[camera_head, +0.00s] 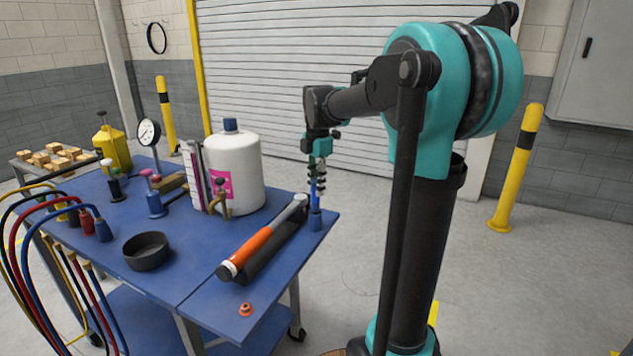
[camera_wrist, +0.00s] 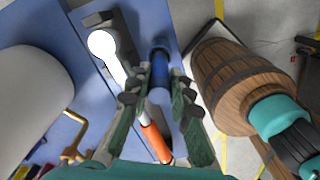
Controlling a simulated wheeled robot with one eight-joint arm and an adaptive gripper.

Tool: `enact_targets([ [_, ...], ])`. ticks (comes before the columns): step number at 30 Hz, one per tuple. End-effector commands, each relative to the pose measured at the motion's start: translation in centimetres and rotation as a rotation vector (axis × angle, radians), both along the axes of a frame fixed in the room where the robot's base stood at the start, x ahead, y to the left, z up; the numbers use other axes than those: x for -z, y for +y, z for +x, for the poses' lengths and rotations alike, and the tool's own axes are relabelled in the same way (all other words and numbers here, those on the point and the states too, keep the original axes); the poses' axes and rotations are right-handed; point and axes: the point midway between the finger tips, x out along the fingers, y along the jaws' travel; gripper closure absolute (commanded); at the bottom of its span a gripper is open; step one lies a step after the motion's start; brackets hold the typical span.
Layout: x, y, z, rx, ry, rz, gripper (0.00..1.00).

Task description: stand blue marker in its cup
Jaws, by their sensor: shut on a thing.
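The blue marker (camera_head: 314,191) is upright between the fingers of my gripper (camera_head: 318,176), which is shut on it. The small blue cup (camera_head: 315,219) stands at the table's right corner, directly under the marker. The marker's lower end meets the cup's mouth in the head view; I cannot tell how deep it reaches. In the wrist view the marker (camera_wrist: 160,96) shows between the fingers of my gripper (camera_wrist: 160,88), lined up with the dark blue cup (camera_wrist: 159,58).
An orange-handled tool (camera_head: 254,247) lies on a black holder just left of the cup. A large white bottle (camera_head: 243,173), a black bowl (camera_head: 146,251) and a small orange ring (camera_head: 246,309) are on the blue table (camera_head: 200,268). Several hoses and fittings crowd its left side.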

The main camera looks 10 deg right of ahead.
Motion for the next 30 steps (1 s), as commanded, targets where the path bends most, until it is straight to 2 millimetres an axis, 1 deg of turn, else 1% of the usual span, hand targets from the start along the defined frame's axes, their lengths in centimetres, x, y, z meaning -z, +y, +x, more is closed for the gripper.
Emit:
enact_targets([
  [16, 2.5, 0.0, 0.0, 0.000, 0.000, 0.000, 1.00],
  [27, 2.8, 0.0, 0.0, 0.000, 0.000, 0.000, 1.00],
  [28, 2.8, 0.0, 0.0, 0.000, 0.000, 0.000, 0.76],
  [30, 2.8, 0.0, 0.0, 0.000, 0.000, 0.000, 0.68],
])
